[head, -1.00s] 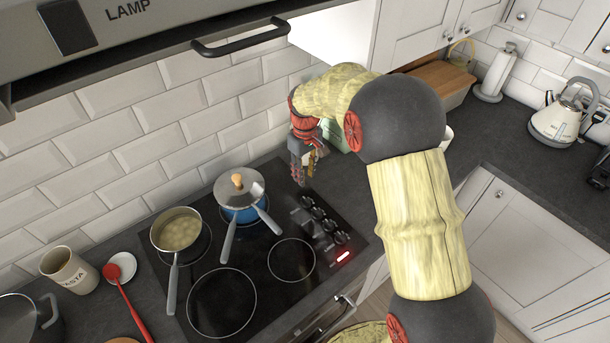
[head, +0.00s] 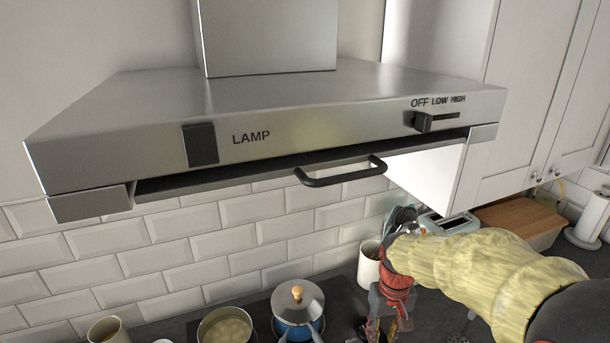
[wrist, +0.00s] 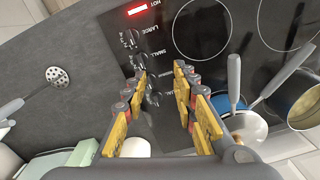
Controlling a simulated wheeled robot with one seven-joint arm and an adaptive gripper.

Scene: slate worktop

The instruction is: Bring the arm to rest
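My arm reaches in from the right in the head view, in a yellowish sleeve with a red wrist. My gripper (head: 388,327) hangs downward right of the blue pot, its tips near the picture's lower edge. In the wrist view my gripper (wrist: 160,76) has its two yellow-padded fingers apart with nothing between them. It is above the control-knob side of the black hob (wrist: 205,75).
A lidded blue pot (head: 297,312) and a pan of pale food (head: 225,328) stand on the hob. The extractor hood (head: 300,110) with its black handle (head: 340,174) hangs above. A slotted utensil (wrist: 57,76) lies on the worktop. A red HOT light (wrist: 142,10) glows.

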